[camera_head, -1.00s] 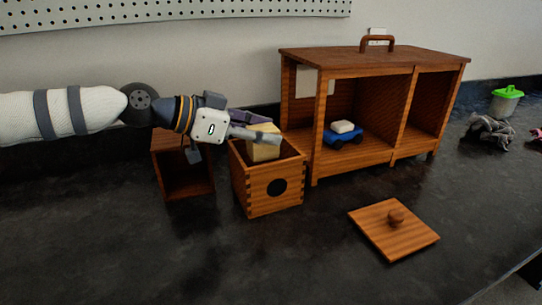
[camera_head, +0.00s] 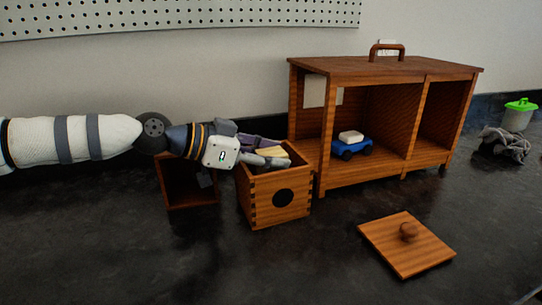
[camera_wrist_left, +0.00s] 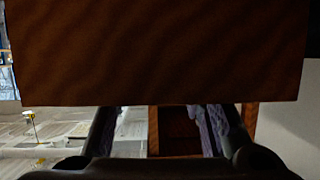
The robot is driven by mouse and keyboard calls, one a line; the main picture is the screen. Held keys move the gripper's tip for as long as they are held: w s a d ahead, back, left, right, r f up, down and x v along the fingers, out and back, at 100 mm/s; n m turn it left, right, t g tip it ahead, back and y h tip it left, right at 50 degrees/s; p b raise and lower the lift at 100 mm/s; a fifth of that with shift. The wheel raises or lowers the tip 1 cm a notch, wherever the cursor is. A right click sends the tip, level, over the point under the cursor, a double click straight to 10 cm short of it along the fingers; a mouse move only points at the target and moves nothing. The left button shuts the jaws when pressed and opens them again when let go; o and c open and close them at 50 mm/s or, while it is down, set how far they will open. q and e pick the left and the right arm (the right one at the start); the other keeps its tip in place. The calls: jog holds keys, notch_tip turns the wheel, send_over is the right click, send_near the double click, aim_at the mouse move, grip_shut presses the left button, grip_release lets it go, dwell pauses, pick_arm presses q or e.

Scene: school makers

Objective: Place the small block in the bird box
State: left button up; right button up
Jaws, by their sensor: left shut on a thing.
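The small block (camera_head: 272,153) is pale yellow wood. My left gripper (camera_head: 268,157) is shut on it, with the block partly below the rim of the bird box. The bird box (camera_head: 262,207) is an open-topped wooden box with a round dark hole in its front. The gripper reaches in over its left rim; the block's lower part is hidden. The lid (camera_head: 385,252), a square wooden plate with a knob, lies on the table. In the left wrist view, the fingers (camera_wrist_left: 160,130) show beneath a large dark wooden surface that I cannot identify. My right gripper is not in view.
A wooden cabinet (camera_head: 385,68) with a handle stands close behind and right, holding a blue toy car (camera_head: 351,150) with a white top. Another open wooden box (camera_head: 191,197) is left of the bird box. A green-lidded container (camera_head: 518,117) stands far right.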

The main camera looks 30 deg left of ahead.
pick_arm(q)
jog(key=o, duration=1.1)
jog(key=shift+s+f, duration=0.2)
jog(key=shift+f, duration=0.55)
jog(key=shift+o, duration=0.3)
jog(key=shift+d, duration=0.1)
jog(key=shift+r, duration=0.3)
jog(key=r+p+v, duration=0.1)
jog(key=p+v, duration=0.4)
jog(key=v, duration=0.7)
jog(key=shift+w+r, duration=0.2)
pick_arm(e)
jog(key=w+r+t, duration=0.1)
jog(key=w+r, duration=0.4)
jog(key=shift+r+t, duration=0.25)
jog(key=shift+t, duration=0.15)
